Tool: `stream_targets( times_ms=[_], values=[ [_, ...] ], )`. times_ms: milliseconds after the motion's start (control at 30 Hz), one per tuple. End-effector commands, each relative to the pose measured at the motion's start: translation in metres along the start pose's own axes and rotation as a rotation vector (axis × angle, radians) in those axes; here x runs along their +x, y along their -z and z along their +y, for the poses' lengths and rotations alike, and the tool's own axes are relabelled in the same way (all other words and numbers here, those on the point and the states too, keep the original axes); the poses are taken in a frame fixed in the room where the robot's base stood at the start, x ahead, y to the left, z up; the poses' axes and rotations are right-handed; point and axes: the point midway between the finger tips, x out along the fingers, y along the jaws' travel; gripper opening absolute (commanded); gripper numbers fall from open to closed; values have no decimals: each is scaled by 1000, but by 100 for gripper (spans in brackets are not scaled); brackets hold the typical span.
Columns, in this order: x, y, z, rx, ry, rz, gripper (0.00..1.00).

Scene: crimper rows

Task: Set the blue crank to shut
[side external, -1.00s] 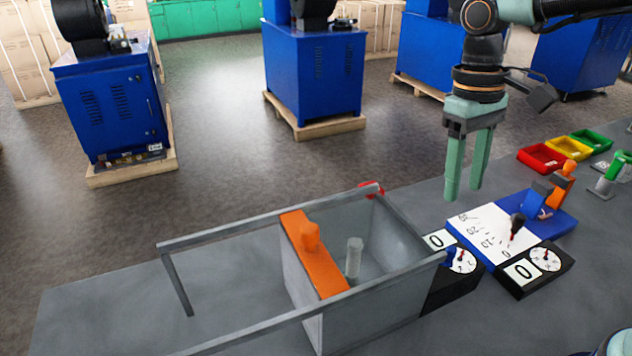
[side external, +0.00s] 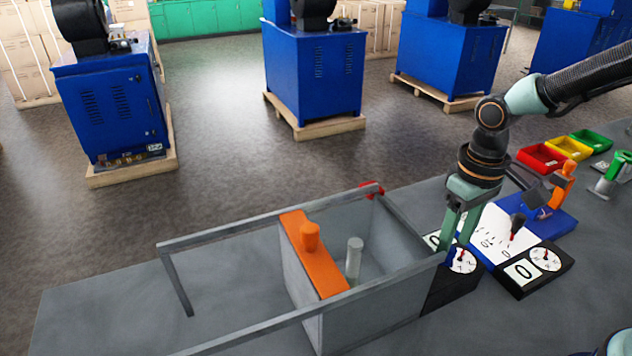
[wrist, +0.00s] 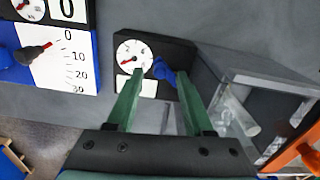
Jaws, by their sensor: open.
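The blue crank (wrist: 163,69) sits on a black box (wrist: 170,50) beside a round white dial (wrist: 135,55) with a red pointer. In the wrist view it lies between my two fingertips; I cannot tell whether they touch it. My gripper (side external: 456,246) is open and points down over the black box in the side view, by the near right end of the grey tank. The gripper also shows in the wrist view (wrist: 162,73). In the side view the crank is largely hidden by my fingers.
A grey open tank (side external: 385,305) with an orange panel (side external: 315,262) and rails stands left of the gripper. A second black dial box (side external: 533,268) and a white scale board (side external: 495,240) with a dark-knobbed lever are to the right. Red, yellow and green bins stand farther back.

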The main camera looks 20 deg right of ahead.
Motion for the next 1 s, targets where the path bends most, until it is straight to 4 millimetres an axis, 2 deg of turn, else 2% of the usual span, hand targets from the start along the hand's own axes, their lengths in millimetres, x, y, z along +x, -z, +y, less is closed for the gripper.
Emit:
stream_targets(
  times_ms=[200,467,533,600,633,1000],
  values=[
    [15,0,0,0,0,-2,52],
    [16,0,0,0,0,0,52],
    [16,0,0,0,0,0,33],
    [16,0,0,0,0,0,6],
    [16,0,0,0,0,0,0],
    [15,-1,-1,33,0,0,0]
  ],
)
